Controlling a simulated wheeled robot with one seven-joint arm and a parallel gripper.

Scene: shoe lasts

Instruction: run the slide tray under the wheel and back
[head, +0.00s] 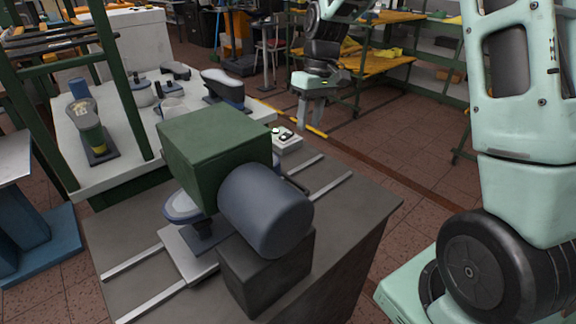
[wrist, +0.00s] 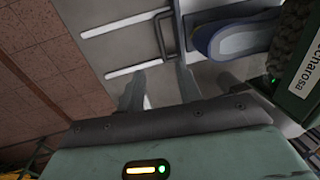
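The slide tray (head: 188,262) is a light grey plate on two pale rails, running under the dark grey wheel (head: 265,210). A shoe last (head: 185,206) with a blue-grey rim stands on it, partly hidden by the green machine head (head: 215,150). In the wrist view the tray (wrist: 205,4) carries the blue-rimmed last (wrist: 235,38), and its dark bar handle (wrist: 157,38) sticks out toward the left. My gripper (head: 308,125) is above the far end of the bench. In the wrist view my gripper (wrist: 162,82) is open and empty, with the handle beyond its fingertips.
The rails (head: 335,186) lie on the dark bench (head: 362,215), with bare rail beyond the handle. A small box with buttons (head: 287,140) stands near the bench's far edge. A white table (head: 130,170) with several lasts is at the left. The green machine (wrist: 300,70) is close on the right.

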